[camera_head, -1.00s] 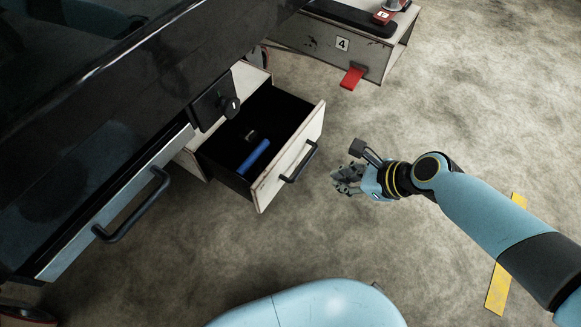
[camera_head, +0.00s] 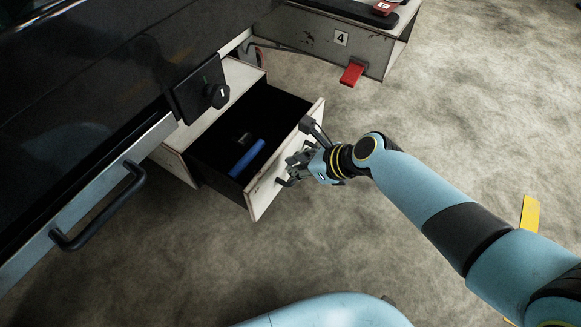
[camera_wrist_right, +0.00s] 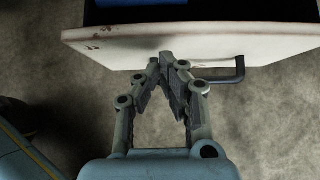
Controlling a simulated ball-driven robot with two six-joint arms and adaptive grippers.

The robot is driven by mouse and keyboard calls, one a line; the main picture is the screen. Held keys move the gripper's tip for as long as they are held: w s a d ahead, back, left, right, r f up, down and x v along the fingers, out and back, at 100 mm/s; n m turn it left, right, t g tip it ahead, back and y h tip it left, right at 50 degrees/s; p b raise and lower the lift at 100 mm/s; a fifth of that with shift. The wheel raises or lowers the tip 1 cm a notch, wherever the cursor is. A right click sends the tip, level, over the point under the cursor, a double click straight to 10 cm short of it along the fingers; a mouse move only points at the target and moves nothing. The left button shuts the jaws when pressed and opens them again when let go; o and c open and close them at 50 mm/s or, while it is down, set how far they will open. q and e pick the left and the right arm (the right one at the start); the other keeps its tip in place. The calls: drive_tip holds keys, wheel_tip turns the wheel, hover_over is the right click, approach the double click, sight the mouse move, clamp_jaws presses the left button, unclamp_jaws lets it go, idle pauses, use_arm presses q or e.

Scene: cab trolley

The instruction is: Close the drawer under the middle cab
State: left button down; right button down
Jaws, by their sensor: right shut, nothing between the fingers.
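The drawer stands pulled out; its pale front panel (camera_head: 264,192) has a dark bar handle (camera_head: 283,181). A blue cylinder (camera_head: 247,157) and a small dark item lie inside. My right gripper (camera_head: 291,169) is at the outer face of the panel, covering part of it and of the handle. In the right wrist view, the shut, empty fingertips (camera_wrist_right: 167,56) are at the panel (camera_wrist_right: 200,43), left of the handle (camera_wrist_right: 236,73). I cannot tell whether they touch it. My left gripper is not in view.
A dark glossy body with a silver lower edge and another bar handle (camera_head: 98,209) is at left. A black plate with a knob (camera_head: 217,95) sits above the drawer. A box marked 4 (camera_head: 320,37) with a red tab (camera_head: 352,73) stands behind.

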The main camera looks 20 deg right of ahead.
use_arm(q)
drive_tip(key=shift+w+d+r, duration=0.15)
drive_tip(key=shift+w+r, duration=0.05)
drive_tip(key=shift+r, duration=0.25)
use_arm(e)
drive_tip(key=shift+w+a, duration=0.45)
drive_tip(key=shift+w, duration=0.1)
drive_tip(key=shift+w, duration=0.1)
